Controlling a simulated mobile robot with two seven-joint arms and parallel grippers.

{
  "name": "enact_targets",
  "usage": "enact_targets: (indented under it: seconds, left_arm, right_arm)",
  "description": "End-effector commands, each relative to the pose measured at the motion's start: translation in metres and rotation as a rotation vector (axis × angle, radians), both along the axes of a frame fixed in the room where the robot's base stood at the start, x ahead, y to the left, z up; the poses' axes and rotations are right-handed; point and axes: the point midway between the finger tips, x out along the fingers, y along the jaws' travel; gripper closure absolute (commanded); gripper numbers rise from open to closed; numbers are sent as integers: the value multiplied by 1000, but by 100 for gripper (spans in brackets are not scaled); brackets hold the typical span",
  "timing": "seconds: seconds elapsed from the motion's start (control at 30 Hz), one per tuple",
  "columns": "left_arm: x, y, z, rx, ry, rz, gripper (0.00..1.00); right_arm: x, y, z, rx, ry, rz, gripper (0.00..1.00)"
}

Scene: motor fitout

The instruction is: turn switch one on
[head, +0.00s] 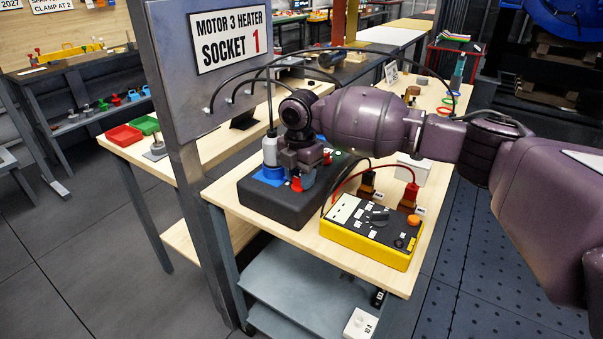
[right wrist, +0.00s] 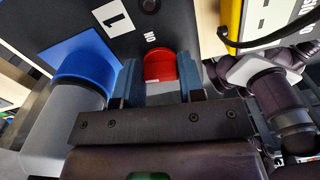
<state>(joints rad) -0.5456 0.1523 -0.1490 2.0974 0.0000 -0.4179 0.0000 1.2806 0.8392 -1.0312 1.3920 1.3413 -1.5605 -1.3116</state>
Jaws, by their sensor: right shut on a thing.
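The black switch box (head: 285,203) stands on the wooden bench. Its red switch knob (right wrist: 160,66) is beside a white label "1" (right wrist: 113,18) and the word ON in the right wrist view. In the head view a bit of this red knob (head: 297,184) shows below my right gripper (head: 295,168). My right gripper (right wrist: 162,82) is shut on the red knob, one finger on each side. A grey plug (head: 269,152) stands in the blue socket (head: 268,176) beside the gripper. My left gripper is not in view.
A yellow tester box (head: 370,240) with red and black leads stands right of the switch box. A grey panel (head: 190,75) marked "MOTOR 3 HEATER SOCKET 1" rises close at the left, with cables reaching from it. A lower grey shelf (head: 290,285) lies under the bench.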

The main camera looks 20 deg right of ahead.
Motion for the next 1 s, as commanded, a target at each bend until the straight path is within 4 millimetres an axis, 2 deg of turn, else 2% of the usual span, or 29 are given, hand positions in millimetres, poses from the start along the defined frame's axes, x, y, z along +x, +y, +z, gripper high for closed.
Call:
enact_targets:
  seconds: [0.03, 0.67, 1.0]
  left_arm:
    - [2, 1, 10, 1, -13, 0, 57]
    - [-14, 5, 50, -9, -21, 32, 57]
    - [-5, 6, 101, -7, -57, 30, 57]
  right_arm:
    - [-1, 1, 7, 1, -4, -37, 88]
    - [-4, 0, 7, 0, -1, -628, 88]
    - [-6, 1, 6, 0, 3, -950, 88]
